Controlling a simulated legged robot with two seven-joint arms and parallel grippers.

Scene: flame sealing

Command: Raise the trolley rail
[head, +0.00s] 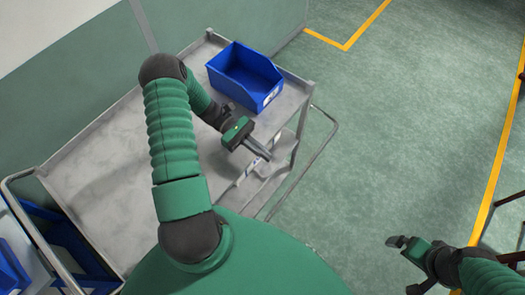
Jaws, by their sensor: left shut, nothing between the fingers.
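The grey metal trolley (110,150) stands along the wall, its upper shelf seen from above. A thin metal tube rail (312,165) loops out from its right side over the floor. My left gripper (266,155) is shut and empty, above the trolley's near right edge, left of the rail and apart from it. My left arm hides part of the shelf. My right gripper (393,241) is at the lower right over the floor, away from the trolley; its jaw opening is too small to judge.
A blue open bin (245,76) sits on the trolley's far right corner. Another tube handle (38,240) and blue bins (62,238) are at the lower left. The green floor (400,120) right of the trolley is clear, with yellow lines (497,165).

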